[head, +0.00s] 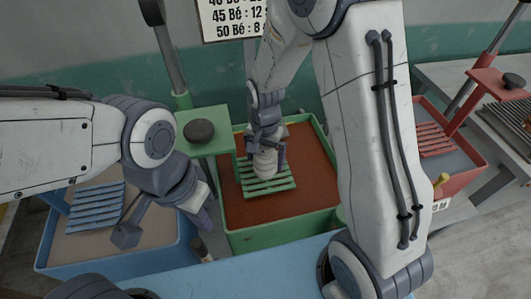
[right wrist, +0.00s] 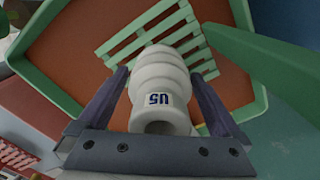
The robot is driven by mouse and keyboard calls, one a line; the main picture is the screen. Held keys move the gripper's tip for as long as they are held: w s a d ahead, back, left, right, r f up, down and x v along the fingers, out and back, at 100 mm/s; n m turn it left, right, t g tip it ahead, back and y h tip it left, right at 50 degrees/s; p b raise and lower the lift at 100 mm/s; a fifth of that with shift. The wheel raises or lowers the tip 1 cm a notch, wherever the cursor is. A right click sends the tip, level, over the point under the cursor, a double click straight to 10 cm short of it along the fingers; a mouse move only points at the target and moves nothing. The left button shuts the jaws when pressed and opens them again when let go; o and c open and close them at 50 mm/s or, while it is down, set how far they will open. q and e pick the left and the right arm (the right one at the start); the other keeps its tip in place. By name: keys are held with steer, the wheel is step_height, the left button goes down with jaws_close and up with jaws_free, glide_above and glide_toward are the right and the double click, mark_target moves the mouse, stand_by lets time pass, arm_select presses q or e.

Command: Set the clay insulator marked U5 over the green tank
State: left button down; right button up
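The white ribbed clay insulator (head: 265,163) is over the slatted green rack (head: 281,183) in the green tank (head: 262,241). Its U5 mark faces the camera in the right wrist view (right wrist: 158,118), upside down. My right gripper (head: 266,146) is shut on the insulator, one finger on each side in the right wrist view (right wrist: 160,85). Whether the insulator's lower end touches the slats cannot be told. My left gripper (head: 203,213) hangs near the corner between the blue and green tanks; its fingers are not clear enough to judge.
The green tank holds red-brown liquid. A green ledge (head: 215,147) beside it carries a dark round object (head: 199,131). A blue tank (head: 113,261) with blue slats stands at left, a red tank (head: 463,178) at right. A sign (head: 232,18) hangs behind.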

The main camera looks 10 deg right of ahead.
step_height(320, 180, up, 12)
steer(key=shift+r+b, duration=0.2)
steer(key=shift+b, duration=0.1)
stand_by(0.5)
